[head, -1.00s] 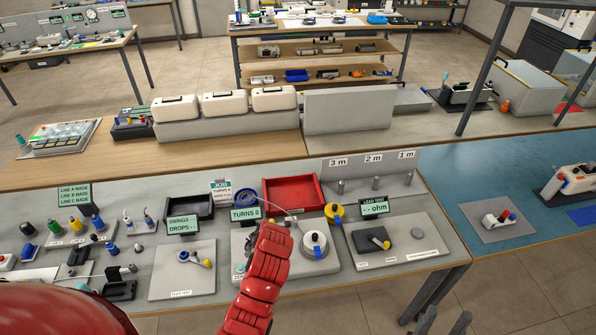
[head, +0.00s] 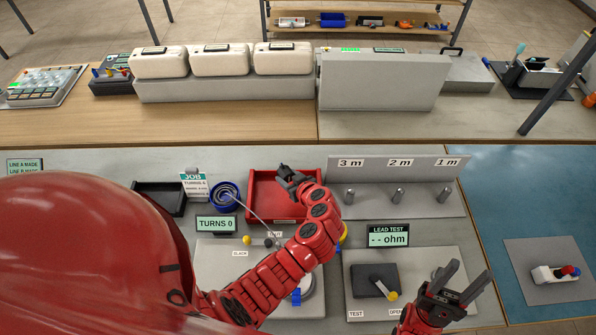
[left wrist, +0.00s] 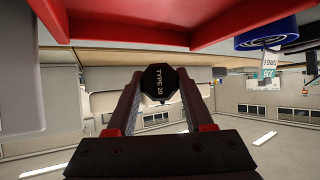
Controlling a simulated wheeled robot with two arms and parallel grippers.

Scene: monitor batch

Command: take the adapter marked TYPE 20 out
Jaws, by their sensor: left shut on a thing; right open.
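The adapter marked TYPE 20 (left wrist: 160,84) is a black octagonal piece. In the left wrist view it sits between my left fingers, its lettered face toward the camera. My left gripper (head: 288,177) is shut on it, over or near the back of the red tray (head: 258,205) in the head view. There the adapter itself is hard to tell from the dark fingers. The tray's red wall also shows close by in the left wrist view (left wrist: 130,32). My right gripper (head: 460,287) is open and empty, at the right of the lead test plate.
A blue spool (head: 226,195) stands left of the tray. A grey rack with several pegs (head: 398,195) stands to the right. A black tray (head: 160,198) lies at the left. White cases (head: 220,62) stand behind. My left arm covers much of the winding plate.

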